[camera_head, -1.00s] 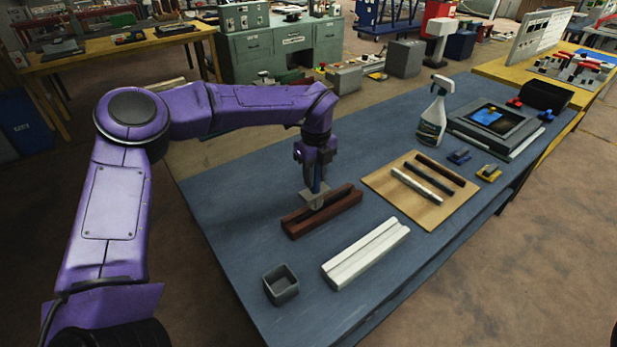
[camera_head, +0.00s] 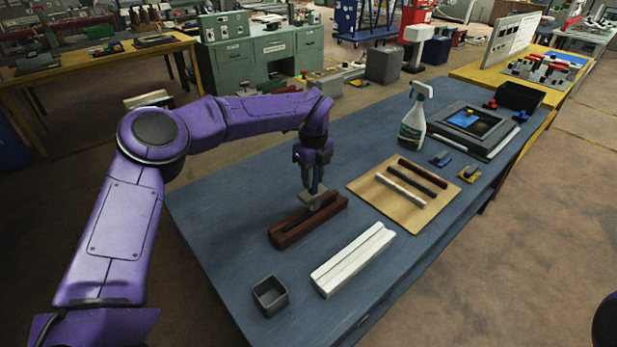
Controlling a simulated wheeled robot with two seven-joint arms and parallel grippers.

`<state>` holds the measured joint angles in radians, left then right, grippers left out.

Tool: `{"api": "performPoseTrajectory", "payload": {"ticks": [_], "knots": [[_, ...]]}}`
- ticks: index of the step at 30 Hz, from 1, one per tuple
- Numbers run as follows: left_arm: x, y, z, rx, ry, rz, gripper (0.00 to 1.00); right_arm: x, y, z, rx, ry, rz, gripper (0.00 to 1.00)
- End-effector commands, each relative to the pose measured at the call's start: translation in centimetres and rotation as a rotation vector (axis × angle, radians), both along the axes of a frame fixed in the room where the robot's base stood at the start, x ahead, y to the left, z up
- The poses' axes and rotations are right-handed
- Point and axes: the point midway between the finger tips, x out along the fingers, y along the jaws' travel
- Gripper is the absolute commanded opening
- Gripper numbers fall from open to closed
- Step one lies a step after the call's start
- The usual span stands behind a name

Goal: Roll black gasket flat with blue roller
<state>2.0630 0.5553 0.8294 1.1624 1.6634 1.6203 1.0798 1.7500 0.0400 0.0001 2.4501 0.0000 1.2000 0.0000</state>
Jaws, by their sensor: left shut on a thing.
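My left gripper (camera_head: 314,165) points down over the table and is shut on the blue roller (camera_head: 314,187). Only a short stretch of its blue handle shows below the fingers, with a grey head beneath. The head is at the middle of a reddish-brown grooved block (camera_head: 285,238); I cannot tell whether it touches. A black strip (camera_head: 298,225), which looks like the gasket, lies along the block's groove; the roller hides part of it. I cannot tell how flat it lies. My right gripper is not in view.
A white grooved block (camera_head: 352,260) and an open grey box (camera_head: 270,296) stand in front on the blue table (camera_head: 225,240). To the right are a wooden board (camera_head: 425,213) with dark and white rods, small blue and yellow clips, and a spray bottle (camera_head: 414,118).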

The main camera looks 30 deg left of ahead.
Motion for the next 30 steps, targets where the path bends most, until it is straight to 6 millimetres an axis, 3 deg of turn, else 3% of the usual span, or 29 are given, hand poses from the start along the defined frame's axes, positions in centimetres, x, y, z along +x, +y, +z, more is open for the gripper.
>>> {"api": "performPoseTrajectory", "payload": {"ticks": [24, 30], "knots": [[4.4, -1.9, 0.1, 0.0, 0.001, 0.0, 0.0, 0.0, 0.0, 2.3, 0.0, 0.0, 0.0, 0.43], [4.8, -2.1, -0.1, -0.001, 0.002, -0.001, 0.0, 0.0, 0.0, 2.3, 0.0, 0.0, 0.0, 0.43]]}}
